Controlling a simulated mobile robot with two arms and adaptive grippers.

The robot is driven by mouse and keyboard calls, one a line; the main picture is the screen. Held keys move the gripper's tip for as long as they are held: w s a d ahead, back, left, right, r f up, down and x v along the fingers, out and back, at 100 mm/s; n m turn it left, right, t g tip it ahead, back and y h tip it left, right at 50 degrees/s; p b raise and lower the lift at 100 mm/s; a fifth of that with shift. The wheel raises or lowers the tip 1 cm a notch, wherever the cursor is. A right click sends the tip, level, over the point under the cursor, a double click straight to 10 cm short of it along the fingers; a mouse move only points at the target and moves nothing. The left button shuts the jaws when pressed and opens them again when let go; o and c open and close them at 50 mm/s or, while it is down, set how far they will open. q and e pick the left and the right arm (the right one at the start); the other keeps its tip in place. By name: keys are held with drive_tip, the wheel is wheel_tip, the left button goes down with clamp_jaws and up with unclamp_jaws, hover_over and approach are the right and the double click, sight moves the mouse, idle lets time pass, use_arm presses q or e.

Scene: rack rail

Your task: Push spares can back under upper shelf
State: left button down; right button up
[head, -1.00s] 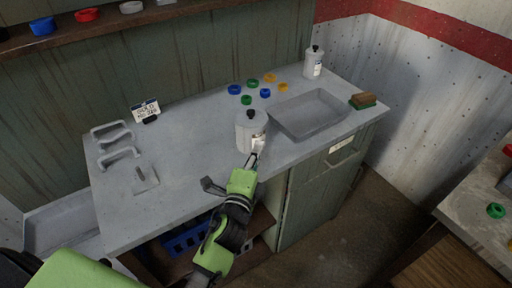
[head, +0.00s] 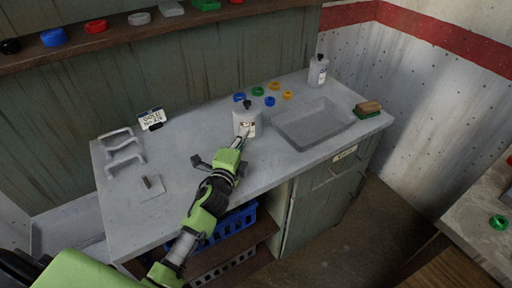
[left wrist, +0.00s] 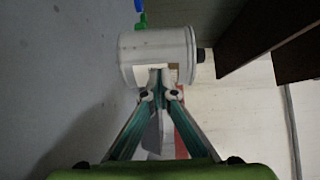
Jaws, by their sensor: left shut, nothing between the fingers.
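The spares can (head: 246,121) is a white can with a black knob on its lid and a label on its front. It stands upright on the grey counter (head: 190,150), below and in front of the brown upper shelf (head: 120,33). My left gripper (head: 244,134) is shut and empty, with its tips at the can's front side. In the left wrist view the can (left wrist: 155,45) lies straight ahead of the shut fingertips (left wrist: 158,82), which seem to touch it. My right gripper is not in view.
Blue, green and yellow rings (head: 274,86) lie behind and right of the can. A sink basin (head: 310,124), a second bottle (head: 318,72) and a sponge (head: 368,107) are to the right. A small sign (head: 151,118) and grey handles (head: 122,148) are to the left.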

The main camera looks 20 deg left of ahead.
use_arm(q)
drive_tip(key=w+a, duration=0.1)
drive_tip(key=a, duration=0.1)
drive_tip(key=w+a, duration=0.4)
drive_tip(key=a, duration=0.1)
drive_tip(key=shift+w+a, duration=0.1)
drive_tip(key=shift+w, duration=0.15)
drive_tip(key=shift+w+d+f, duration=0.15)
drive_tip(key=shift+w+d, duration=0.05)
drive_tip(key=shift+d, duration=0.2)
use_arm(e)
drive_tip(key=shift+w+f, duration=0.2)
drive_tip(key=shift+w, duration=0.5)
use_arm(q)
drive_tip(key=shift+s, duration=0.1)
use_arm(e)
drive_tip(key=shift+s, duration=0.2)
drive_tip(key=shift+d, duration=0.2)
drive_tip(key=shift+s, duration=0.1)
